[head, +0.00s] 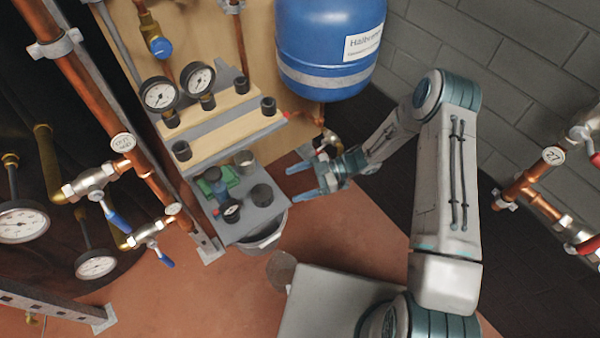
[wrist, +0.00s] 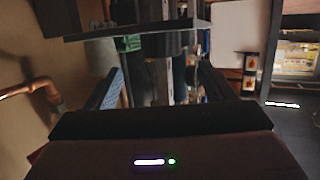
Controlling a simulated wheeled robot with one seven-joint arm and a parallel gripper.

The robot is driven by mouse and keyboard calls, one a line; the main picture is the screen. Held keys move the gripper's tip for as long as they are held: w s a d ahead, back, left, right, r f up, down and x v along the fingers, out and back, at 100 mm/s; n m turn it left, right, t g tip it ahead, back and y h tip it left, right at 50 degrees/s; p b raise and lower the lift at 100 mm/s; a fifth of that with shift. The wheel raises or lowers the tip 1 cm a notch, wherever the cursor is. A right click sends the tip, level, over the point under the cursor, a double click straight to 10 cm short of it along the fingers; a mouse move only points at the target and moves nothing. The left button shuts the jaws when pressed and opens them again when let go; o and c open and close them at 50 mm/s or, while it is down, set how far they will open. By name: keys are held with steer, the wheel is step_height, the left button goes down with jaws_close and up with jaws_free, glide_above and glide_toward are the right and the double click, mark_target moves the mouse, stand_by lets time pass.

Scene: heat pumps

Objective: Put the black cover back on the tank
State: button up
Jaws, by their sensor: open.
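The blue tank (head: 330,45) with a white label hangs on the wall at the top of the head view. Several short black round pieces stand on a stepped wood and grey rack; one dark round piece (head: 262,195) is on its lowest grey shelf (head: 245,228). I cannot tell which black piece is the cover. My gripper (head: 303,181) is open, with its blue fingers pointing left, just right of that shelf. No object is clearly held between the fingers in the wrist view (wrist: 160,88), where a dark shelf edge (wrist: 140,30) shows beyond them.
A pail (head: 265,240) stands under the shelf. Copper pipes with valves (head: 95,182) and gauges line the left; more pipes (head: 540,195) stand at the right. A fitting (head: 325,142) hangs below the tank, close to my gripper. Red floor (head: 190,300) is open at lower left.

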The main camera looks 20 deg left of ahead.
mark_target(265, 192)
steer(key=b+x, duration=0.1)
steer(key=x, duration=0.9)
steer(key=shift+s+a+b, duration=0.2)
steer(key=shift+b, duration=0.15)
steer(key=c, duration=1.2)
steer(key=shift+o, duration=0.2)
steer(key=shift+r+p, duration=1.45)
steer(key=shift+r, duration=0.75)
